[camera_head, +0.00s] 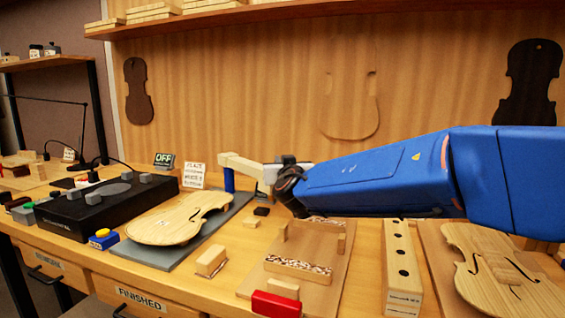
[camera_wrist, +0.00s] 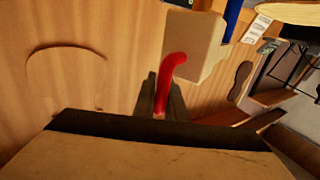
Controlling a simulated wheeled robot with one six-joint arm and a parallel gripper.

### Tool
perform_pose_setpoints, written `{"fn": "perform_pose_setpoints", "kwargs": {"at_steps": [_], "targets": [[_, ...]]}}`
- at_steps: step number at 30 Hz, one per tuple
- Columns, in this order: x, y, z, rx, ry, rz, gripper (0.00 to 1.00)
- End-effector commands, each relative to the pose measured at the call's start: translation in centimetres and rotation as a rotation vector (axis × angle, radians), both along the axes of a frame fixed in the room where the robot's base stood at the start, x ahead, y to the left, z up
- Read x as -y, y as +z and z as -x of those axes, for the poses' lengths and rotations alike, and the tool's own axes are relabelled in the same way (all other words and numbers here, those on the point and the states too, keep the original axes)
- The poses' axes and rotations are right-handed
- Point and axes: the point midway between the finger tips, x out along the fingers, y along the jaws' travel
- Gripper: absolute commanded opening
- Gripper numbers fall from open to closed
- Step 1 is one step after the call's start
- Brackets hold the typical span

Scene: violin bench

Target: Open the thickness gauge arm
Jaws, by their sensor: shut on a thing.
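The thickness gauge arm (camera_head: 240,165) is a cream bar on top of a blue post (camera_head: 229,181), above the far edge of a grey plate (camera_head: 226,218). A pale violin plate (camera_head: 180,217) lies on the grey plate. In the wrist view the gauge arm (camera_wrist: 190,45) is a cream block with a red curved handle (camera_wrist: 174,70), and the blue post (camera_wrist: 232,18) shows beside it. My gripper (camera_wrist: 166,102) is shut on the red handle. In the head view my gripper (camera_head: 268,176) is at the arm's right end, and the handle is hidden.
A black box with knobs (camera_head: 98,205) stands left of the grey plate. A wooden board with blocks (camera_head: 325,257), a holed block (camera_head: 402,268) and another violin plate (camera_head: 497,262) lie to the right. An OFF sign (camera_head: 164,160) and a white sign (camera_head: 194,175) stand behind.

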Motion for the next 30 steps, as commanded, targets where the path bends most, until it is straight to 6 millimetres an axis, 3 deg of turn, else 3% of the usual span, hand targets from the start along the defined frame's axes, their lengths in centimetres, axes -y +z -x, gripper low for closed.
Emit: {"fn": "perform_pose_setpoints", "kwargs": {"at_steps": [13,14,16,26,30], "targets": [[-0.3,0.1,-0.1,0.001,0.004,0.001,0.00],[-0.3,0.1,-0.1,0.001,0.004,0.001,0.13],[-0.2,0.1,-0.1,0.000,0.004,0.001,0.29],[-0.1,0.0,0.1,0.000,0.001,0.000,0.29],[0.1,0.1,1.1,0.002,0.002,-0.001,0.29]]}}
